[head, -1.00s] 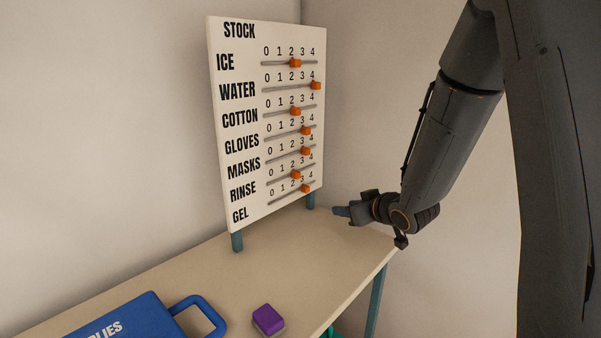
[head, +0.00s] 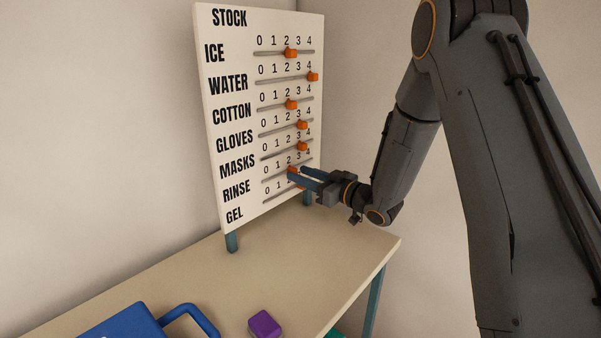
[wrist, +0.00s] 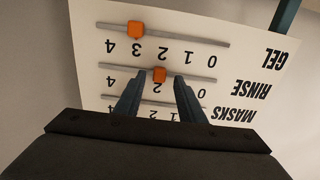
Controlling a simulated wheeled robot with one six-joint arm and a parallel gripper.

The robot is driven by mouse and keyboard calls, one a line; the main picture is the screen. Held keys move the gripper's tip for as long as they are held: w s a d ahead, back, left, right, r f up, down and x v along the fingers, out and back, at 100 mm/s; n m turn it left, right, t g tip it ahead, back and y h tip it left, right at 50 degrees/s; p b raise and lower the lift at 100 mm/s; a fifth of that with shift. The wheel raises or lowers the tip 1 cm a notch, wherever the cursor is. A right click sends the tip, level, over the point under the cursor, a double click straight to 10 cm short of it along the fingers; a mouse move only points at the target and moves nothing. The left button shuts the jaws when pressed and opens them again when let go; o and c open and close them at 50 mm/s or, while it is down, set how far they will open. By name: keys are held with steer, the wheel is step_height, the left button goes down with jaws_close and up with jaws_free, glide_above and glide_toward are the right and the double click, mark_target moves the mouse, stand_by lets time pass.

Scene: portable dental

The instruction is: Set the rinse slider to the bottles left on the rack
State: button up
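The white STOCK board (head: 232,60) stands on the table with a row of labelled sliders. The rinse slider's orange knob (head: 293,170) sits at about the 2 mark; it also shows in the wrist view (wrist: 160,75). My gripper (head: 302,174) is at the board's lower right, at the rinse row. In the wrist view my gripper (wrist: 158,84) is open, its fingertips either side of the rinse knob with a small gap on each side. Contact with the board is unclear. No bottle rack is in view.
The masks knob (head: 302,146) and gloves knob (head: 302,125) are just above my gripper. A blue supplies case (head: 125,322) and a purple block (head: 265,324) are on the near part of the table (head: 310,255). The table's middle is clear.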

steer(key=shift+w+a, duration=0.45)
steer(key=shift+w, duration=0.05)
jaws_close()
